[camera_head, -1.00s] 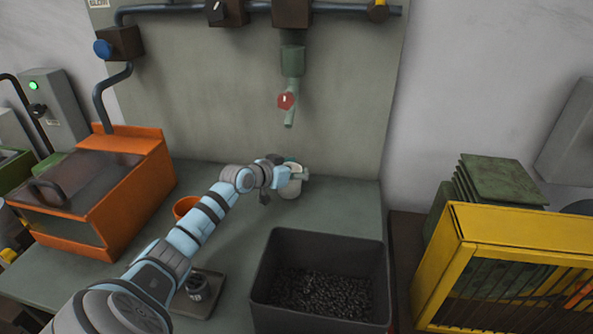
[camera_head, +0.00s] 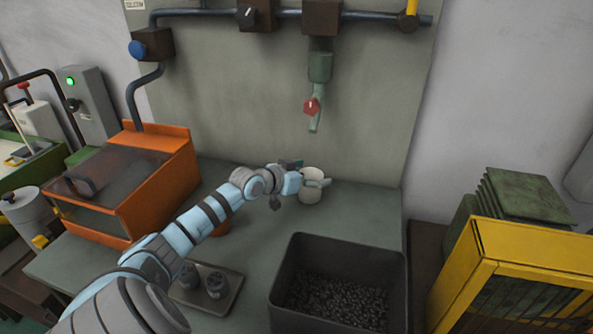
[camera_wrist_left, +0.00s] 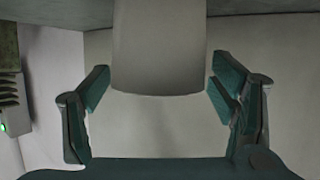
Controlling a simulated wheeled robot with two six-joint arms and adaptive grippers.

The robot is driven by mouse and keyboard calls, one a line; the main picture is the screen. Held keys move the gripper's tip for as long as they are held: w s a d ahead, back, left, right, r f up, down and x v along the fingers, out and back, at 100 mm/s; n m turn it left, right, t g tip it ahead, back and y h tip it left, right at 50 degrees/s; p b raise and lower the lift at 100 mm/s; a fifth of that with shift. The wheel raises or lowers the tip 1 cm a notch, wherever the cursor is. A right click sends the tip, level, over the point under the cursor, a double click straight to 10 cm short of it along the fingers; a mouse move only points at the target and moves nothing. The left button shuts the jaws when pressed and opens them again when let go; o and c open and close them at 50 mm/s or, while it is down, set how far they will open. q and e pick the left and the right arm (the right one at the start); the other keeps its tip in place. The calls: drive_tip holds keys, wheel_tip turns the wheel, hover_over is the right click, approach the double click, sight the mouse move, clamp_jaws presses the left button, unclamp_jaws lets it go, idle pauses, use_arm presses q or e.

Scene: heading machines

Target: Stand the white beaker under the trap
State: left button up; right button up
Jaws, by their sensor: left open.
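The white beaker (camera_head: 310,192) stands upright on the bench by the back panel, below the trap (camera_head: 316,90), a green pipe with a red valve and a downward spout. My left gripper (camera_head: 311,174) is at the beaker, with its fingers apart on either side of it. In the left wrist view the beaker (camera_wrist_left: 160,45) is between the two green fingers of the open gripper (camera_wrist_left: 162,75), with a visible gap on each side. The beaker's far side is hidden. My right gripper is not in view.
A dark bin of small metal parts (camera_head: 398,264) stands at the front right of the beaker. An orange machine (camera_head: 185,165) is at left. A yellow rack (camera_head: 480,245) is at right.

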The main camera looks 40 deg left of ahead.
use_arm(q)
drive_tip(key=p+v, duration=0.6)
drive_tip(key=v, duration=0.2)
drive_tip(key=shift+r, duration=0.15)
drive_tip(key=shift+s, duration=0.15)
